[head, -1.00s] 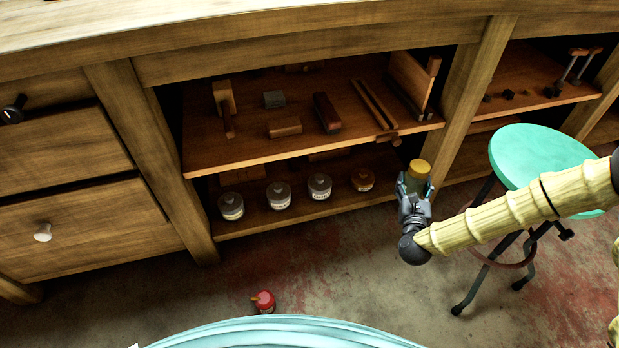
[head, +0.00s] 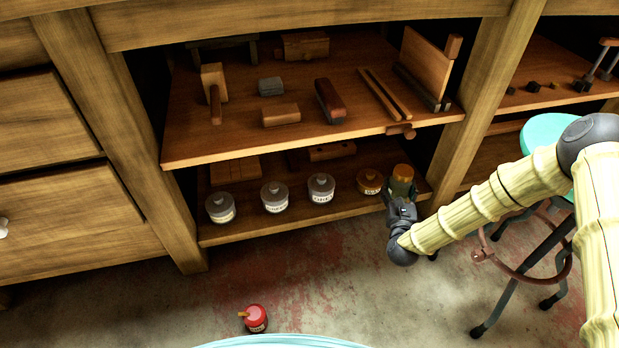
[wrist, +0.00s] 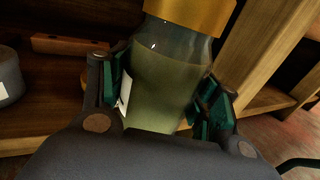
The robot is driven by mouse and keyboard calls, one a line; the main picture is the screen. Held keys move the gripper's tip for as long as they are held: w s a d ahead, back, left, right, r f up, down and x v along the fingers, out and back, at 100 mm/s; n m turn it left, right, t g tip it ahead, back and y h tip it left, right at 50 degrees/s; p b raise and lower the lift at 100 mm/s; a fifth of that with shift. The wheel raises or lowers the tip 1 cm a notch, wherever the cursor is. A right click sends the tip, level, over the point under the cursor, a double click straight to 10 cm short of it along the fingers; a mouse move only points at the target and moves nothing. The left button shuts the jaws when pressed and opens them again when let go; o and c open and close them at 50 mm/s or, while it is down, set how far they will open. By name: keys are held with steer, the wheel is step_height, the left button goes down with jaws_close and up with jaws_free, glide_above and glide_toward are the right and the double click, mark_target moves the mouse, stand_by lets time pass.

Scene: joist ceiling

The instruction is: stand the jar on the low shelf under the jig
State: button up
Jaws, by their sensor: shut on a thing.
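The jar (head: 402,187) has a yellow-gold lid and a greenish see-through body with a pale label edge. My gripper (head: 400,200) is shut on it and holds it upright at the right end of the low shelf (head: 285,225). In the wrist view the jar (wrist: 160,85) stands between both fingers; its base is hidden, so I cannot tell whether it touches the shelf. Above, at the right of the upper shelf (head: 240,145), stands an upright wooden board with a dark base, which looks like the jig (head: 425,65).
A wooden post (head: 480,100) is close on the right. A stool (head: 548,130) stands right; a red can (head: 255,318) is on the floor.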

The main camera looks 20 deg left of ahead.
steer(key=shift+w+a+f+b, duration=0.25)
steer(key=shift+w+f+b, duration=0.1)
steer(key=shift+f, duration=0.15)
steer(key=shift+w, duration=0.15)
steer(key=w+b, duration=0.2)
steer(key=w, duration=0.2)
steer(key=w+d+f+b, duration=0.1)
steer(key=w+b, duration=0.2)
steer(key=w, duration=0.2)
steer(key=w+b, duration=0.3)
steer(key=w, duration=0.2)
steer(key=shift+w+d+f, duration=0.2)
steer(key=shift+w+f, duration=0.05)
steer(key=shift+f, duration=0.1)
steer(key=shift+w+d, duration=0.1)
steer(key=shift+w, duration=0.5)
step_height(320, 180, down, 3)
steer(key=b, duration=0.3)
steer(key=shift+f, duration=0.2)
steer(key=shift+r, duration=0.1)
steer(key=o, duration=1.4)
